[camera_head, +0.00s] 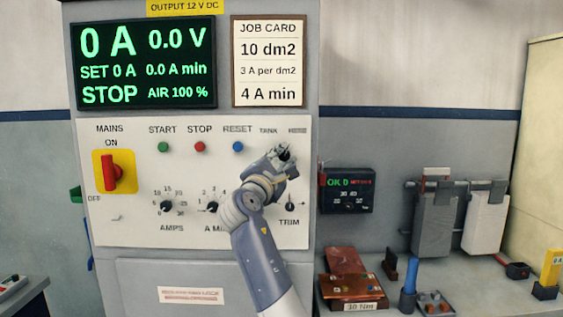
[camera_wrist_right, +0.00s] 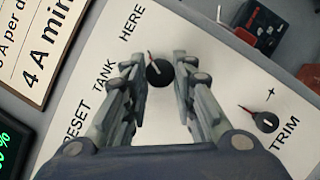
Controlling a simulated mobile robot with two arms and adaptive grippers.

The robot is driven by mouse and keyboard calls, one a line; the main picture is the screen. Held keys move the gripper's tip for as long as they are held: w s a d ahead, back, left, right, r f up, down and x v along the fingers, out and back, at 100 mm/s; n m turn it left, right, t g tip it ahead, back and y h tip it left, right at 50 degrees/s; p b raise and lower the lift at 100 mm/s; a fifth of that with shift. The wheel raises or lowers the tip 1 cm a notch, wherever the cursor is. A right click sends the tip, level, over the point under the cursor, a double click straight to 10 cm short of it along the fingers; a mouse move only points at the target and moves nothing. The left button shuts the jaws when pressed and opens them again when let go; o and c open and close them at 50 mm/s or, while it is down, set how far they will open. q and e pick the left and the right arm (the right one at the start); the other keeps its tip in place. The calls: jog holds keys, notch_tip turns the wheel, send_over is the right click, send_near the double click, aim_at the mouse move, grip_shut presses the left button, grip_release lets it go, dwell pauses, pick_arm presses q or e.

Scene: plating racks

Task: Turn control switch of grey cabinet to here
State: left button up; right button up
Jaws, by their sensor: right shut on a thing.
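The grey cabinet (camera_head: 190,266) fills the left and middle of the head view, with a white control panel (camera_head: 130,222). Its control switch, a small black knob (camera_wrist_right: 158,72), sits below the TANK and HERE labels. The knob's red-and-white pointer is turned toward HERE (camera_wrist_right: 132,23) rather than TANK (camera_wrist_right: 104,73). My right gripper (camera_head: 285,154) is at this knob; in the wrist view its fingers (camera_wrist_right: 160,70) are on either side of it, shut on it. In the head view the gripper covers most of the knob. My left gripper is not in view.
The TRIM knob (camera_head: 290,206) is just below the gripper. A red MAINS switch (camera_head: 109,173), push buttons and two dials are further left. The display (camera_head: 145,64) reads STOP. A small black meter box (camera_head: 347,190) is close to the right of the cabinet.

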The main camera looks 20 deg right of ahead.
jog(key=shift+m, duration=0.6)
jog(key=o, duration=1.1)
jog(key=v, duration=1.2)
jog(key=shift+a+r, duration=0.15)
